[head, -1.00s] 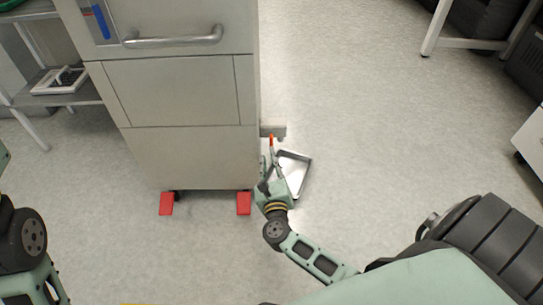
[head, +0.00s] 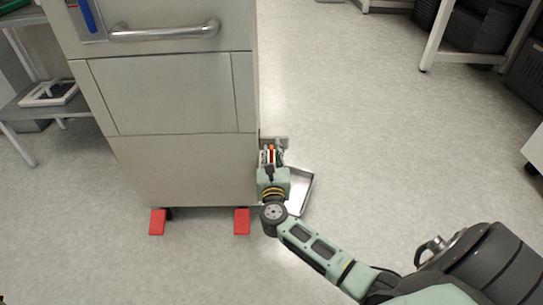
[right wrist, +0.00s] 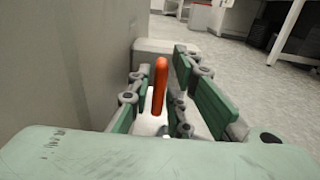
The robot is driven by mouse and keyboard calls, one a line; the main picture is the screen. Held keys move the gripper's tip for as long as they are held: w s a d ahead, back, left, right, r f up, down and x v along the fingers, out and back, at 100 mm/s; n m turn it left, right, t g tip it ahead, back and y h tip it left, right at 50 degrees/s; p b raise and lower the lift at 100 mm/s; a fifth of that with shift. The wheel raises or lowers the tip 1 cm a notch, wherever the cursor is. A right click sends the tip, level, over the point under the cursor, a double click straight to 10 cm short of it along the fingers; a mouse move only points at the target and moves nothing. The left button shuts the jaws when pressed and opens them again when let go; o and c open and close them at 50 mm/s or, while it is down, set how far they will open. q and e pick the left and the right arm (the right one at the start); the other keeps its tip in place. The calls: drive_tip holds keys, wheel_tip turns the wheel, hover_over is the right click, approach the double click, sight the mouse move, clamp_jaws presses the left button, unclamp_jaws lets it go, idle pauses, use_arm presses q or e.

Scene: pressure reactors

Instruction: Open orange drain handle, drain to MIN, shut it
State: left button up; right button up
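The orange drain handle (head: 271,151) stands upright low beside the right side of the grey cabinet (head: 190,170). The right wrist view shows the handle (right wrist: 159,86) close up. My right gripper (head: 271,150) is open, with one finger on each side of the handle. In the right wrist view the right gripper (right wrist: 160,98) shows small gaps between its fingers and the handle. A gauge with a blue column (head: 88,17) is at the cabinet's upper left; its MIN mark cannot be read. My left gripper is out of view.
A shallow metal tray (head: 306,183) lies on the floor beside the cabinet, partly hidden by my right gripper. Red blocks (head: 242,221) sit at the cabinet's base. A shelf rack (head: 50,107) stands at left.

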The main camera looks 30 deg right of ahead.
drive_tip(key=shift+w, duration=0.1)
clamp_jaws()
